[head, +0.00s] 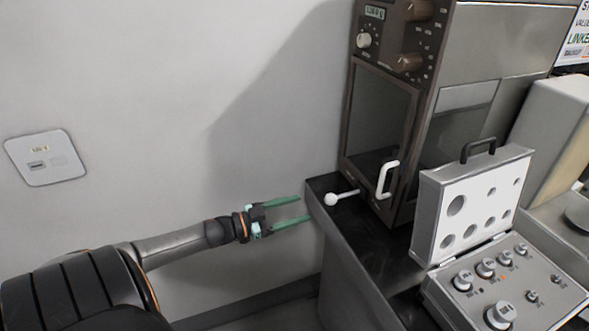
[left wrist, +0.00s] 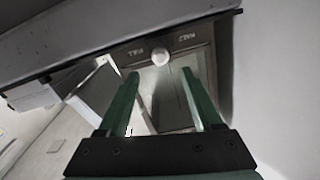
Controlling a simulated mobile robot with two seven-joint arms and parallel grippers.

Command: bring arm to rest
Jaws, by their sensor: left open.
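My left arm reaches in from the lower left in the head view. Its left gripper (head: 304,208) has two green fingers spread apart with nothing between them. The fingertips point at the left edge of the dark weighing table (head: 375,255), close to it. In the left wrist view the left gripper (left wrist: 160,75) is also open and empty. A white round knob (left wrist: 160,57) shows beyond the fingertips there. In the head view the white ball-ended knob (head: 331,199) sticks out from the balance, to the right of the fingers. My right gripper is in neither view.
A brown balance cabinet (head: 378,120) with a white door handle (head: 387,180) stands on the table. An open weight case (head: 505,290) with knobbed weights is at its right. A wall plate (head: 46,157) is at far left. The wall area above my left arm is clear.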

